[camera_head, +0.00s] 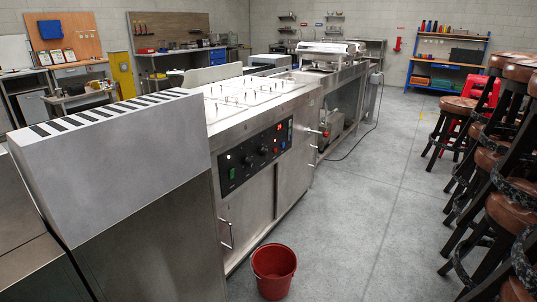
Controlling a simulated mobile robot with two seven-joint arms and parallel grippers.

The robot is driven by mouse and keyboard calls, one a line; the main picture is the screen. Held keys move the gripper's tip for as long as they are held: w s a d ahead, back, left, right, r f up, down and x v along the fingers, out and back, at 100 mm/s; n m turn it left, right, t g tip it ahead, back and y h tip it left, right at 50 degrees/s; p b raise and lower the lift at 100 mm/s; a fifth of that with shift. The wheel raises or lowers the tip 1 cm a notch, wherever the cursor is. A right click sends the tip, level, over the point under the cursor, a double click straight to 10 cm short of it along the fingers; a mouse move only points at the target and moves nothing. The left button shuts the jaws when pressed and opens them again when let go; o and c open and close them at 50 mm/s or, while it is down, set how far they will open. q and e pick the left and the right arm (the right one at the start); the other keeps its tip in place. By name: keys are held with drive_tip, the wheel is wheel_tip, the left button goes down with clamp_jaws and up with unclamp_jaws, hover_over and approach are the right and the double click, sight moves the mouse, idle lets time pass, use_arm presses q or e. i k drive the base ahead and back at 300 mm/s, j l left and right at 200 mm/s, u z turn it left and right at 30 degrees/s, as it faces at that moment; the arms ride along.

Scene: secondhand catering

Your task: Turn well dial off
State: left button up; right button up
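A stainless steel catering unit with several lidded wells (262,88) on top stands in the middle of the view. Its dark control panel (241,180) faces the aisle. Two dark round dials, one at the left (249,159) and one at the right (264,150), sit side by side on it. A green switch (231,173) is at the panel's lower left and a small lit red display (279,127) is near its right end. The dials are too small to read their settings. Neither of my grippers is in view.
A red bucket (274,271) stands on the floor in front of the unit. A steel cabinet with a striped top (115,150) fills the left foreground. Stacked brown-seated stools (505,205) line the right side. The grey floor (370,210) between is mostly clear.

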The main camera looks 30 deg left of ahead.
sight(249, 161)
drive_tip(key=i+u, duration=0.1)
drive_tip(key=i, duration=0.6)
drive_tip(key=i+l+u, duration=0.15)
drive_tip(key=i, duration=0.6)
drive_tip(key=i+l+u, duration=0.15)
drive_tip(key=i+u, duration=0.25)
drive_tip(key=i+l+u, duration=0.2)
drive_tip(key=u, duration=0.15)
drive_tip(key=i+l+u, duration=0.6)
drive_tip(key=l+u, duration=0.2)
drive_tip(key=j, duration=0.1)
